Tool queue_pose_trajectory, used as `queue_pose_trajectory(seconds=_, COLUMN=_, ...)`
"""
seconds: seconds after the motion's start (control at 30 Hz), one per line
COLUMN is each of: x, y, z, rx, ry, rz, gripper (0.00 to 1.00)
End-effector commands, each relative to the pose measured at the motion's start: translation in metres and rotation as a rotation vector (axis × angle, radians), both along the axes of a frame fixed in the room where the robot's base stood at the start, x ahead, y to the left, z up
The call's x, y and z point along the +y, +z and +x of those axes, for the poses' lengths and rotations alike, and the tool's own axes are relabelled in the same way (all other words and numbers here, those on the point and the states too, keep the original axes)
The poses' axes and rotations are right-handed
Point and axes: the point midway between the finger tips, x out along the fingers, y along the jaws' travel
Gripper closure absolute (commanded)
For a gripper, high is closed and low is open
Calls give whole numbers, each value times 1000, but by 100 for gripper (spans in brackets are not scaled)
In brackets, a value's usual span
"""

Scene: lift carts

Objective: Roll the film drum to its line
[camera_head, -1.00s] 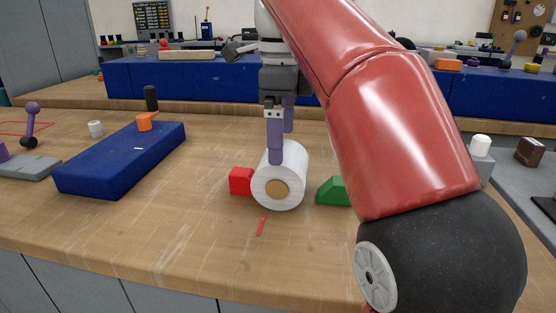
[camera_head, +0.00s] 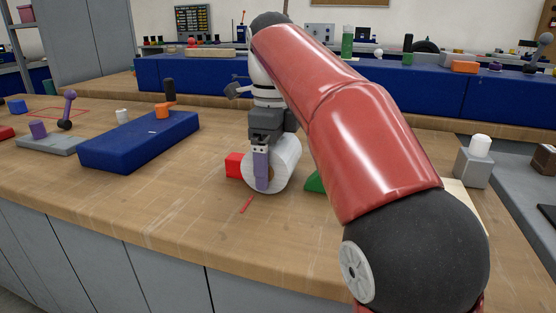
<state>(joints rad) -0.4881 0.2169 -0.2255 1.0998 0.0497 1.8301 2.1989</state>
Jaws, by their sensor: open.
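The film drum (camera_head: 287,168) is a white roll with a brown core, lying on its side on the wooden bench. My gripper (camera_head: 262,186) is open and points down at the drum. Its near purple finger stands in front of the drum's round end and covers most of the core. The far finger is hidden behind the drum. I cannot tell whether either finger touches it. A short red line (camera_head: 246,204) lies on the bench in front of the drum, slightly left.
A red block (camera_head: 233,165) sits just left of the drum, and a green wedge (camera_head: 314,184) to its right, partly behind my arm. A blue slab (camera_head: 140,143) with an orange piece (camera_head: 165,110) lies farther left. The bench front is clear.

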Motion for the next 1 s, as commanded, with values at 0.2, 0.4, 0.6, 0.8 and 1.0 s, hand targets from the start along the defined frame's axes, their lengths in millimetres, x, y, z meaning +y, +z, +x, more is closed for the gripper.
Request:
queue_pose_trajectory(seconds=0.2, x=0, y=0, z=0, rx=0, ry=0, rz=0, gripper=20)
queue_pose_trajectory(seconds=0.4, x=0, y=1, z=0, rx=0, ry=0, rz=0, gripper=46)
queue_pose_trajectory(seconds=0.6, x=-8, y=1, z=-3, rx=-1, ry=-1, rz=1, gripper=50)
queue_pose_trajectory(seconds=0.8, x=-38, y=1, z=-13, rx=-1, ry=-4, rz=1, gripper=50)
queue_pose_trajectory(seconds=1.0, x=-41, y=1, z=-15, rx=-1, ry=0, rz=0, gripper=50)
